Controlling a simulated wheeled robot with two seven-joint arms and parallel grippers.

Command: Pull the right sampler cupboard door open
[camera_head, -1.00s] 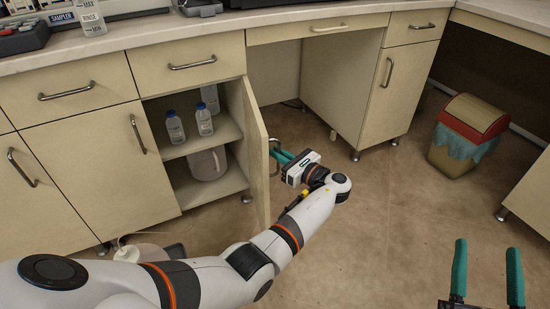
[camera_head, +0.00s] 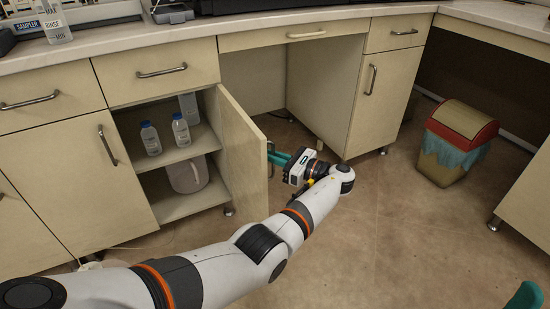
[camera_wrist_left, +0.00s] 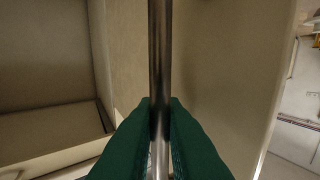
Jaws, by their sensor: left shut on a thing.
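The cupboard door (camera_head: 240,150) is a cream panel hinged at the cupboard's right side. It stands open, swung out toward the floor, with its inner face showing. My left gripper (camera_head: 272,155) reaches its handle (camera_head: 270,167) from the right, on the door's outer side. In the left wrist view the green fingers (camera_wrist_left: 157,125) are shut on the metal handle bar (camera_wrist_left: 160,50), one on each side. The open cupboard (camera_head: 205,140) has shelves. Of my right gripper, only a teal finger part (camera_head: 526,297) shows at the bottom right corner.
Two blue-capped bottles (camera_head: 181,130) stand on the upper shelf; a whitish jug (camera_head: 188,176) is below. A bin with a red lid (camera_head: 461,120) stands at the right. The floor (camera_head: 390,230) between is clear.

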